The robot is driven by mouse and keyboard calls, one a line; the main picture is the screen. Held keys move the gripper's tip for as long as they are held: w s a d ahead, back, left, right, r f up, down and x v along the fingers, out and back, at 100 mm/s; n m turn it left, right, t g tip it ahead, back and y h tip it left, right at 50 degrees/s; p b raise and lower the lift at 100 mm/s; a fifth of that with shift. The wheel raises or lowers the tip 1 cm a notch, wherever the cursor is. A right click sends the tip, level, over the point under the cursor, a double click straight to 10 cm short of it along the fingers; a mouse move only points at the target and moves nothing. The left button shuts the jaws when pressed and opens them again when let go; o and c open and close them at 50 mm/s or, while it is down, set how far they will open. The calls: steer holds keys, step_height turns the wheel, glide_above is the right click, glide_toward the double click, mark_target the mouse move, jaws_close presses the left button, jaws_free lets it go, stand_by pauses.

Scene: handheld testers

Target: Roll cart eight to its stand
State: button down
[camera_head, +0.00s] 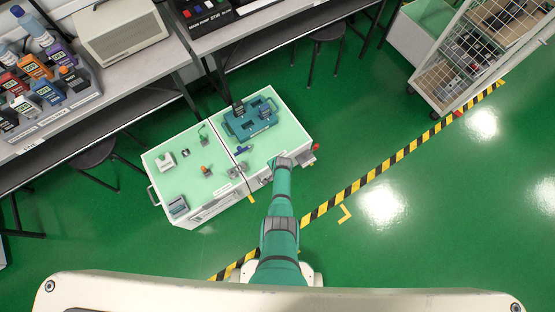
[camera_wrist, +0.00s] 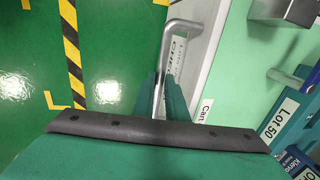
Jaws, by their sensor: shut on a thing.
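Two pale green-topped carts stand end to end in the head view, a left cart (camera_head: 185,185) and a right cart (camera_head: 285,140). My gripper (camera_head: 268,178) is at the near side of the right cart. In the wrist view, my gripper (camera_wrist: 161,92) has its teal fingers shut around the bent metal handle (camera_wrist: 180,24) on the cart's side. A white label (camera_wrist: 205,112) on the cart top reads "Cart"; its number is hidden, so I cannot tell which cart is eight. Yellow corner marks (camera_head: 345,214) lie on the floor to the right.
A black-yellow floor stripe (camera_head: 372,178) runs diagonally past the carts. Workbenches (camera_head: 150,65) and stools (camera_head: 95,152) stand behind and left. A wire-sided rack (camera_head: 470,60) is at far right. Green floor is open on the right.

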steer(key=shift+w+a+r, duration=0.1)
steer(key=shift+w+a, duration=0.05)
steer(key=shift+w, duration=0.15)
steer(key=c, duration=1.8)
jaws_free()
steer(key=shift+w, duration=0.1)
steer(key=shift+o, duration=0.2)
steer(key=shift+r, duration=0.1)
steer(key=shift+s+r, duration=0.25)
steer(key=shift+r, duration=0.25)
step_height(320, 180, up, 9)
steer(key=s+d, duration=0.1)
steer(key=shift+s+r, duration=0.15)
steer(key=shift+r, duration=0.05)
